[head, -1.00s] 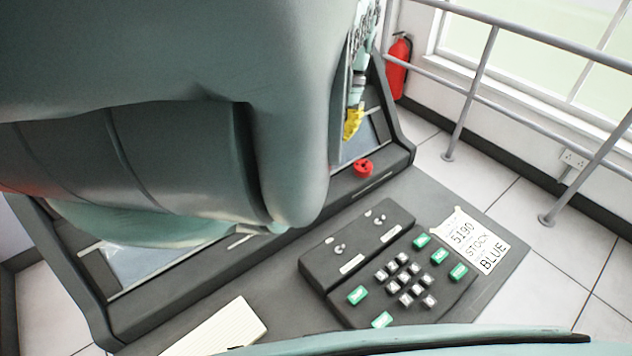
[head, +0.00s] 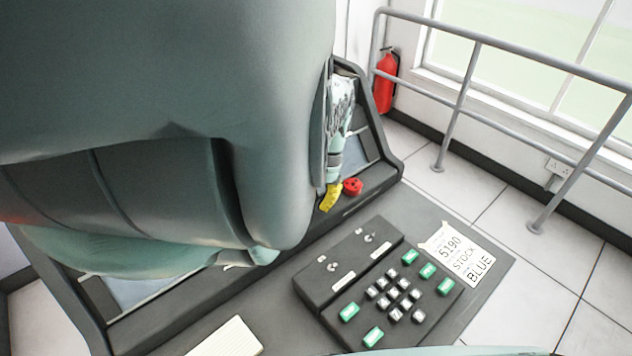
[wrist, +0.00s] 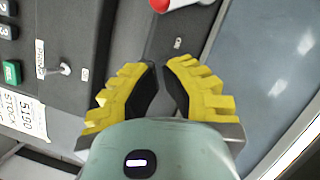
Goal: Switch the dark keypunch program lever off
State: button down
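My gripper's yellow fingers (head: 330,197) are just left of the knob, close but seemingly apart. In the wrist view the fingertips (wrist: 161,66) are nearly together, with nothing visible between them.
Two small toggles (head: 333,266) stand on the keypad housing, beside green and dark keys. One toggle shows in the wrist view (wrist: 64,68). A card reading "5190 STOCK BLUE" (head: 462,255) lies right. A pale card stack (head: 230,338) lies in front. A railing (head: 465,90) runs behind.

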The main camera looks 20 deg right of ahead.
jog(key=shift+s+a+r+p, duration=0.4)
jog(key=shift+r+p, duration=0.2)
jog(key=shift+p, duration=0.45)
jog(key=shift+s+a+f+p, duration=0.4)
jog(key=shift+s+a+p, duration=0.25)
jog(key=shift+p, duration=0.45)
jog(key=shift+s+a, duration=0.1)
jog(key=shift+a, duration=0.05)
